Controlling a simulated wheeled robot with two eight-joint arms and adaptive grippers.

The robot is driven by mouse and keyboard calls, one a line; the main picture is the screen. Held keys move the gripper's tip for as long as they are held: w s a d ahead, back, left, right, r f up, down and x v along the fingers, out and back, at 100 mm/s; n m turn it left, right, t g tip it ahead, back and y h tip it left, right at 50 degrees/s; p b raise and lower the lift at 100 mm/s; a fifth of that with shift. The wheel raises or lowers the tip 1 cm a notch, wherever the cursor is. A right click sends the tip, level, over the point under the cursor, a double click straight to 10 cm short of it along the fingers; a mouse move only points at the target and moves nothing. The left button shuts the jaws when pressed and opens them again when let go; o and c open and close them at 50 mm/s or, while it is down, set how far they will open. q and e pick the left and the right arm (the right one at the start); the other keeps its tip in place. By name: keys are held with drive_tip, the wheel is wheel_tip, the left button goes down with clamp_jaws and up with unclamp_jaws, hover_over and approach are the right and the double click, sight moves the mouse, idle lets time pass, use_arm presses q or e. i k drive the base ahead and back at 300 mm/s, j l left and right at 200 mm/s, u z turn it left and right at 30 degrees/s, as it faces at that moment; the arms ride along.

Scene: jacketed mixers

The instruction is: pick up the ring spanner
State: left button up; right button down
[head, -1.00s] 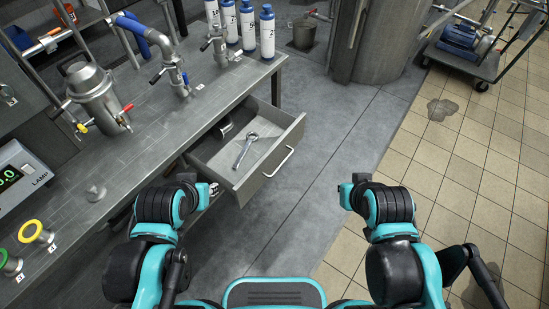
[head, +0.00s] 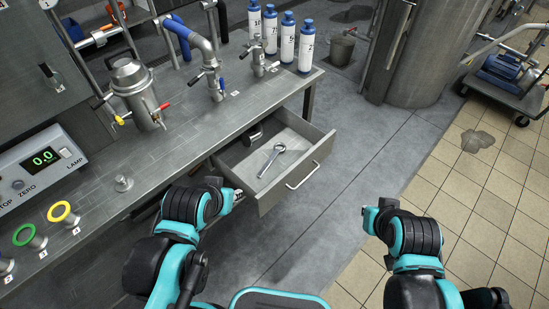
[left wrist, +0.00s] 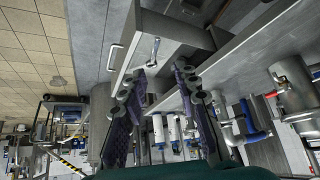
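The ring spanner (head: 270,160) is a silver tool lying in an open grey drawer (head: 311,161), its ring end toward the back right. It also shows in the left wrist view (left wrist: 154,50), inside the drawer (left wrist: 126,62) and beyond the fingertips. My left gripper (left wrist: 153,78) is open and empty, its two dark fingers spread apart with the spanner seen past the gap. In the head view my left gripper (head: 239,194) is beside the drawer's near left corner, apart from the spanner. My right arm's end is over the floor at right; its fingers cannot be made out.
A metal bench (head: 185,130) above the drawer carries a jacketed vessel (head: 134,92), pipework, several blue-capped bottles (head: 288,42) and a display unit (head: 40,165). A dark cylinder lies at the drawer's back. A large steel tank (head: 412,55) and a trolley (head: 515,85) stand beyond clear floor.

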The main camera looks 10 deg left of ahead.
sight(274, 154)
drive_tip(key=i+j+z, duration=0.1)
drive_tip(key=z, duration=0.25)
drive_tip(key=j+z, duration=0.7)
drive_tip(key=i+l, duration=0.05)
drive_tip(key=l, duration=0.05)
